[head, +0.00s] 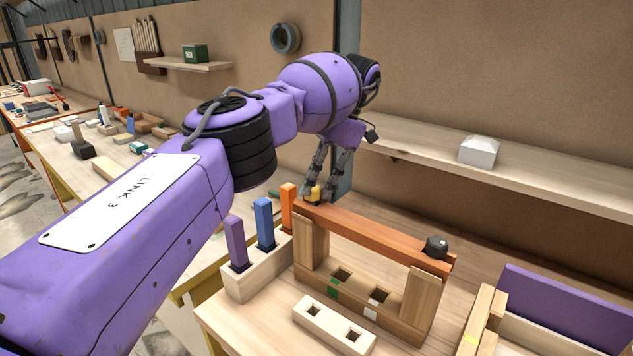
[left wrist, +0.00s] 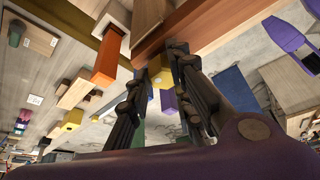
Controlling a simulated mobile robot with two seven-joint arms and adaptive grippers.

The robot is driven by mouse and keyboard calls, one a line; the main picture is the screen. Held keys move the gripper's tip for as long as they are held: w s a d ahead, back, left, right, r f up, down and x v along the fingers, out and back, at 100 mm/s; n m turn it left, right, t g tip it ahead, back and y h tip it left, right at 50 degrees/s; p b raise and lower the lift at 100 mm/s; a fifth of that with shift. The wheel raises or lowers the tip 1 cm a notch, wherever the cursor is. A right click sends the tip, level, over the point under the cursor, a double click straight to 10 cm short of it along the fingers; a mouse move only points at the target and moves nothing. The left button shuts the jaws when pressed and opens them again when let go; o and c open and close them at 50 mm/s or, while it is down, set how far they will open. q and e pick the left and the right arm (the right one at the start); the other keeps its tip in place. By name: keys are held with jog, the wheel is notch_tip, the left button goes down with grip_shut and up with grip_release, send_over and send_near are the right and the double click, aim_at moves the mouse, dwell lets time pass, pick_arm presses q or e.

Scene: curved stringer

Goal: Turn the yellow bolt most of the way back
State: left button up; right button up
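The yellow bolt (head: 315,193) stands at the far left end of an orange-brown beam (head: 375,234) that lies across two wooden posts. My left gripper (head: 319,196) comes down over that end with one finger on each side of the bolt. In the left wrist view, the fingers (left wrist: 160,66) are close together with the yellow bolt (left wrist: 166,76) between them, and they look shut on it. The fingers hide part of the bolt. A black knob (head: 436,246) sits at the beam's other end. My right gripper is not in view.
A block (head: 258,274) holding purple, blue and orange pegs stands close to the left of the beam. A pale two-hole block (head: 333,325) lies in front. A wall shelf (head: 510,172) with a white box (head: 478,151) runs behind. A purple-panelled tray (head: 560,310) is at right.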

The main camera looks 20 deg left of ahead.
pick_arm(q)
jog(key=o, duration=0.4)
jog(key=shift+a+f, duration=0.1)
jog(key=shift+a, duration=0.05)
